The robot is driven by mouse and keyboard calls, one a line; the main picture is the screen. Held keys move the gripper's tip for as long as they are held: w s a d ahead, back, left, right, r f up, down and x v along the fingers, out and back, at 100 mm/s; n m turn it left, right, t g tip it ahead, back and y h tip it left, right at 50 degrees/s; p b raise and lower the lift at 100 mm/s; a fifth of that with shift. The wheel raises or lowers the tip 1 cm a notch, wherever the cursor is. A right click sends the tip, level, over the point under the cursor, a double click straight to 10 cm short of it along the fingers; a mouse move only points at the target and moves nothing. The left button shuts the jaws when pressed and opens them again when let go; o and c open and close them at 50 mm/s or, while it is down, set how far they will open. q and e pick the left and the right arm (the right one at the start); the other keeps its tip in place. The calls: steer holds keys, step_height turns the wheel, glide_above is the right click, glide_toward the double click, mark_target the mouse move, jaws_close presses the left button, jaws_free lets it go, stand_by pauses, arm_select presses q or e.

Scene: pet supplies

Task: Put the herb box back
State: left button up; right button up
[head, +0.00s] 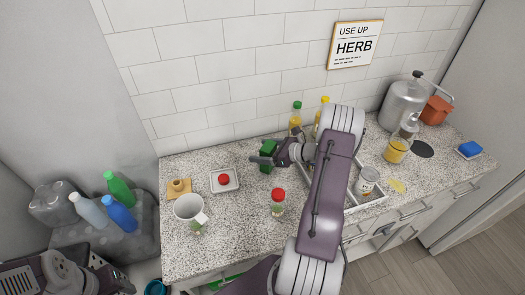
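A small green box (266,168), which I take to be the herb box, is on or just above the speckled counter, left of centre. My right arm reaches across the counter, and its gripper (264,159) points left at the box. One dark finger crosses the front of the box; the other finger is hidden, so I cannot tell whether it grips the box. A white divided tray (353,208) is partly hidden behind my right arm. A framed sign (354,45) reading "USE UP HERB" is on the tiled wall. Part of my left arm shows at bottom left, without its gripper.
A red-capped jar (278,205), a white mug (190,208) and a small dish (224,180) stand on the left counter. Bottles (296,116) stand behind the gripper. A can (367,183), yellow jar (396,150) and metal canister (403,100) are on the right.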

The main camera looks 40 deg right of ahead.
steer(key=shift+r, duration=0.25)
steer(key=v, duration=1.2)
steer(key=shift+b, duration=0.4)
steer(key=shift+d+f, duration=0.1)
